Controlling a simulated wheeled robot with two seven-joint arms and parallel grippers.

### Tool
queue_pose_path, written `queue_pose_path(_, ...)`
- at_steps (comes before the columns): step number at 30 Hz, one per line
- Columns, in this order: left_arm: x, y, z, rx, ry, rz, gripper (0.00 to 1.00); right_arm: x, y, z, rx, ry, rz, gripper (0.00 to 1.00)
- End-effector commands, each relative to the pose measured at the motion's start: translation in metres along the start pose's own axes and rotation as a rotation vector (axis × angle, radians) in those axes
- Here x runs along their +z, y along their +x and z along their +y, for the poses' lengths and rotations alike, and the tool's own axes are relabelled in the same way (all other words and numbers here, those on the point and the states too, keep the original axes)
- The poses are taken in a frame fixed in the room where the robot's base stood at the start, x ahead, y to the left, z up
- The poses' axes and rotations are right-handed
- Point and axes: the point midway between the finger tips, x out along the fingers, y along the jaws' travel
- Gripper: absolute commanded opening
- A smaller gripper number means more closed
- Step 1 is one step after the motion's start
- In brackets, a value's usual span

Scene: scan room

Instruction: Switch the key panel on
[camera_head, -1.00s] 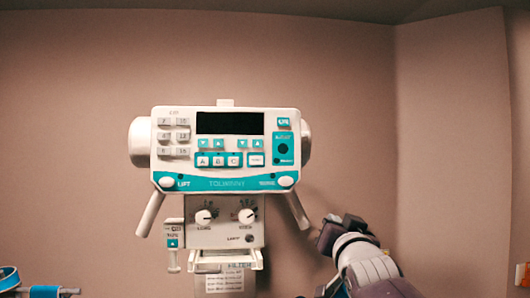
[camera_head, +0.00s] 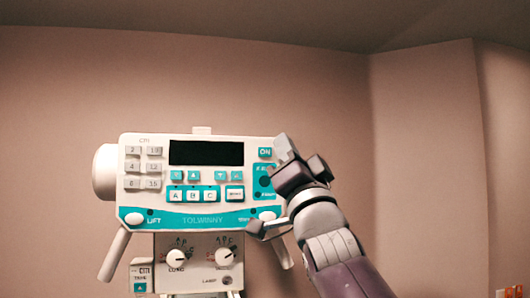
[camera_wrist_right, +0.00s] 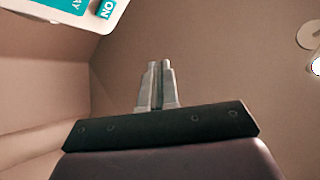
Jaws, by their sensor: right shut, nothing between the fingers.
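The key panel (camera_head: 205,205) is a white and teal console with a dark, blank display (camera_head: 205,153). A teal ON key (camera_head: 265,153) sits at its upper right corner. My right gripper (camera_head: 284,146) is shut and empty, raised at the panel's right edge just right of the ON key, and it hides part of that side. In the right wrist view the shut fingers (camera_wrist_right: 157,80) point up at bare wall, and the ON key (camera_wrist_right: 107,9) shows at the top left, apart from the fingertips. My left gripper is not in view.
Two knobs (camera_head: 177,258) sit on a lower box under the panel. A slanted white handle (camera_head: 114,254) hangs at the lower left. The plain wall (camera_head: 420,150) right of the panel is clear.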

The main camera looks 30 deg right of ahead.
Motion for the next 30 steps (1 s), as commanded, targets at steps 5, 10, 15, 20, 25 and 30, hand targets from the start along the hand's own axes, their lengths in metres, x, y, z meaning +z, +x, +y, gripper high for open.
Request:
queue_pose_path(5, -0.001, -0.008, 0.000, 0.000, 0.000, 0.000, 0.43, 0.006, 0.011, 0.006, 0.002, 0.001, -0.003, 0.00)
queue_pose_path(10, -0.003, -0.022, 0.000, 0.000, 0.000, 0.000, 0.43, 0.017, 0.030, 0.018, 0.003, 0.001, -0.003, 0.00)
queue_pose_path(15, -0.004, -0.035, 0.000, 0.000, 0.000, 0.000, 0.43, 0.030, 0.046, 0.031, 0.004, 0.000, -0.003, 0.00)
queue_pose_path(20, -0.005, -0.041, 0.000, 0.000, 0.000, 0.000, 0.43, 0.039, 0.056, 0.040, 0.002, -0.002, -0.002, 0.00)
queue_pose_path(25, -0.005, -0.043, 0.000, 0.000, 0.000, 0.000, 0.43, 0.044, 0.061, 0.044, 0.001, -0.001, -0.001, 0.00)
queue_pose_path(30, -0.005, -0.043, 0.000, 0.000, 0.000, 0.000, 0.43, 0.045, 0.061, 0.045, 0.001, -0.001, -0.001, 0.00)
